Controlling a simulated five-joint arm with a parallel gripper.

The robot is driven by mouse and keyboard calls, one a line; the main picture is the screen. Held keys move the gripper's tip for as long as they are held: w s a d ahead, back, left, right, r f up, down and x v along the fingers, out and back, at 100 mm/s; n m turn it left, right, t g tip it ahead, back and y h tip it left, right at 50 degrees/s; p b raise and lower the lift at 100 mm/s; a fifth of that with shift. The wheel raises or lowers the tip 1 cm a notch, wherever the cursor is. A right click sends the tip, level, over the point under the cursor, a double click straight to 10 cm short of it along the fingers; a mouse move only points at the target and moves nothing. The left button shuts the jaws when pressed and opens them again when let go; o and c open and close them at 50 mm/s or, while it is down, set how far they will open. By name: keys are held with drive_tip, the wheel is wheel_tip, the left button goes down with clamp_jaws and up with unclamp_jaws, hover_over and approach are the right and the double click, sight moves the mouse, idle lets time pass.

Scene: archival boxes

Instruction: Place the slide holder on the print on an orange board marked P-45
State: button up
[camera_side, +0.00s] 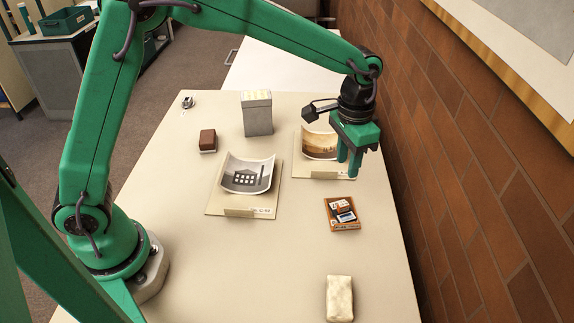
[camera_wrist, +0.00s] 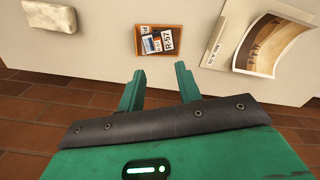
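A small orange-brown board (camera_side: 331,221) lies flat on the table at the right; it also shows at the top of the wrist view (camera_wrist: 139,49). On it are small white, black and blue pieces (camera_side: 345,216) and a white label (camera_wrist: 169,40), whose mark looks like R-57 or P-57. I cannot tell which piece is the slide holder or a print. My gripper (camera_side: 349,166) is open and empty, above the table behind the board. Its two fingers stand apart in the wrist view (camera_wrist: 159,72), with the board beyond them.
A curled grey print (camera_side: 240,184) lies on a beige board in the middle. A sepia print (camera_side: 317,145) lies on another board behind my gripper. A grey box (camera_side: 257,117), brown block (camera_side: 207,141) and pale block (camera_side: 339,299) stand around. A brick wall (camera_side: 455,150) borders the right.

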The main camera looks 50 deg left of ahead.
drive_tip(key=s+a+r+n+t, duration=0.3)
drive_tip(key=s+a+r+t, duration=0.1)
drive_tip(key=s+a+r, duration=0.95)
drive_tip(key=s+a+f+n+t, duration=0.1)
drive_tip(key=s+a+f, duration=0.2)
drive_tip(key=s, duration=0.6)
drive_tip(key=shift+a, duration=0.75)
